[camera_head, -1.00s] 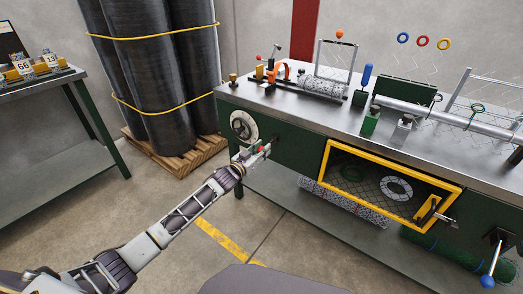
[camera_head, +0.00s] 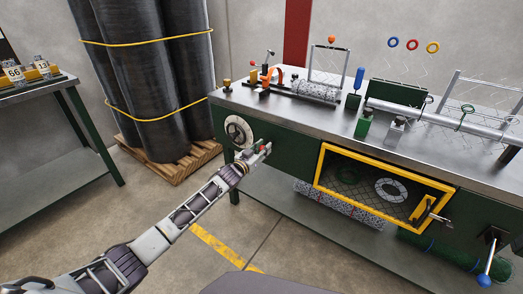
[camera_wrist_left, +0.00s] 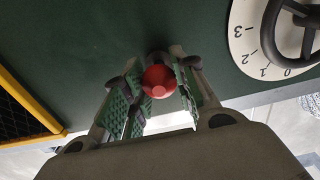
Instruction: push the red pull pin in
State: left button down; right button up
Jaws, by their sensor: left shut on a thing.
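The red pull pin (camera_wrist_left: 159,81) shows as a round red knob on the dark green front panel of the machine bench. A dark collar (camera_wrist_left: 157,58) sits behind it against the panel. My left gripper (camera_wrist_left: 160,92) is shut on the knob, its green-padded fingers on either side. In the head view the left gripper (camera_head: 262,152) is at the panel, right of the white dial, and a bit of red (camera_head: 262,148) shows between its fingers. How far the pin sits in the panel is hidden. My right gripper is not in view.
The white dial (camera_head: 238,131) with a dark handwheel is close beside the gripper. A yellow-framed mesh door (camera_head: 320,165) is to its right. A blue-knobbed lever (camera_head: 485,279) is at the far right. Dark rolls (camera_head: 150,80) stand on a pallet behind. The floor in front is clear.

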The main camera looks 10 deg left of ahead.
pick_arm(q)
jog(key=shift+r, duration=0.1)
jog(key=c, duration=1.5)
grip_release()
jog(key=o, duration=0.4)
jog(key=shift+w+d, duration=0.1)
jog(key=shift+w, duration=0.15)
jog(key=shift+s, duration=0.25)
jog(key=shift+v, duration=5.85)
